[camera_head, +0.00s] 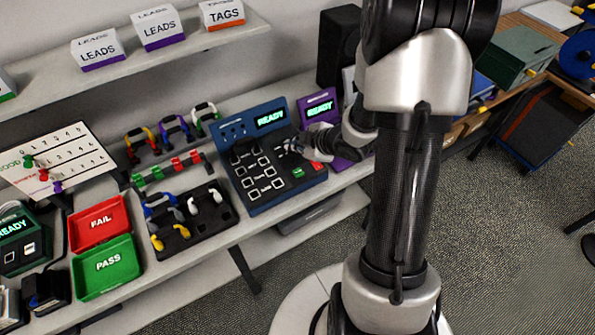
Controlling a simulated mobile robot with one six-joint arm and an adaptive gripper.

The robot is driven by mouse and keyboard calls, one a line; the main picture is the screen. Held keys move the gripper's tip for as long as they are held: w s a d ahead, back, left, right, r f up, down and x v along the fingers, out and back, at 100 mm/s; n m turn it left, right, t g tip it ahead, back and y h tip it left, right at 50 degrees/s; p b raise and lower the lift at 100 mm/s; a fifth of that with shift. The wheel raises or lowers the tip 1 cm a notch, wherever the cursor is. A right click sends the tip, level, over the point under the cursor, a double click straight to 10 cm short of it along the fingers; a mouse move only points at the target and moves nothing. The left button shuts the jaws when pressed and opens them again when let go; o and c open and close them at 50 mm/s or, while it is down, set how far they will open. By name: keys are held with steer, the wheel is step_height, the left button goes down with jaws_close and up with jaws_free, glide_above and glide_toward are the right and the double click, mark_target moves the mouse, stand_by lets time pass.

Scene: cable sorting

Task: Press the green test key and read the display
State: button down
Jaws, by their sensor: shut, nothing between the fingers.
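A blue tester (232,162) stands on the bench with a dark panel of white-outlined sockets. Its display (271,117) is lit and reads READY in green. The green test key (298,173) sits at its lower right, next to a red key (317,166). My gripper (289,148) is shut and empty. It shows in front of the tester's panel, above and slightly left of the green key in the picture. I see a gap between the fingertips and the key; their height over the panel I cannot tell.
A purple device (317,101) reading READY stands right of the tester, partly behind my arm. A green device (12,226) also reads READY at far left. A black cable rack (183,236), red FAIL tray (92,243) and green PASS tray (132,283) lie left of the tester.

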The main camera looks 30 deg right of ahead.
mark_target(297, 174)
steer(key=shift+f, duration=0.15)
step_height(297, 174, down, 9)
steer(key=b, duration=0.8)
steer(key=shift+r, duration=0.2)
stand_by(0.9)
steer(key=shift+f+b, duration=0.4)
steer(key=shift+f+b, duration=0.35)
stand_by(0.5)
steer(key=shift+r+p, duration=0.8)
steer(key=shift+r, duration=0.05)
